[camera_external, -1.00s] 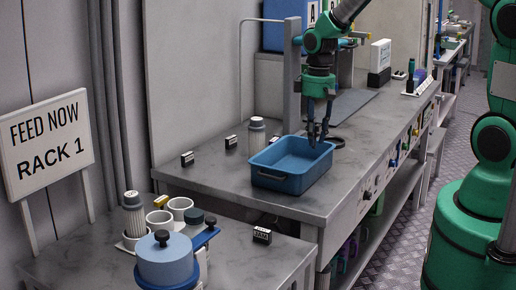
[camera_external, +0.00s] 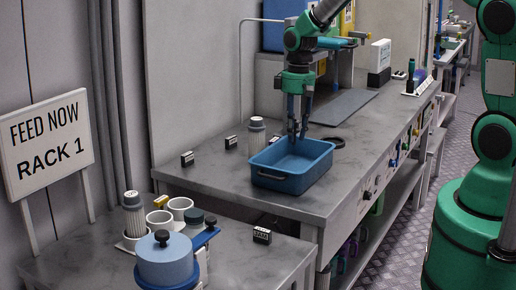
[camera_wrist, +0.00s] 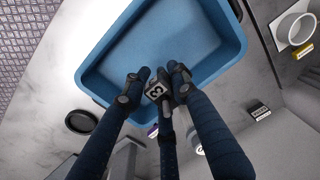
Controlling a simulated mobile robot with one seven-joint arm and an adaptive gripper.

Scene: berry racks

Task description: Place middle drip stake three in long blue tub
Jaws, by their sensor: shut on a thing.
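The long blue tub (camera_external: 282,178) stands on the grey marbled bench in the external view, its inside looking empty. It also shows in the wrist view (camera_wrist: 235,50), below my fingers. My gripper (camera_external: 299,133) points down over the tub's far side. In the wrist view my gripper (camera_wrist: 157,82) is shut on the drip stake (camera_wrist: 155,92), whose small dark tag carries a white 3. The stake's tag sits between the dark fingers. The rest of the stake is hard to tell from the fingers. In the external view the stake cannot be made out.
A dark ring (camera_external: 333,142) lies on the bench right of the tub. The near bench holds a lidded blue pot (camera_external: 167,260) and white cups (camera_external: 180,207).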

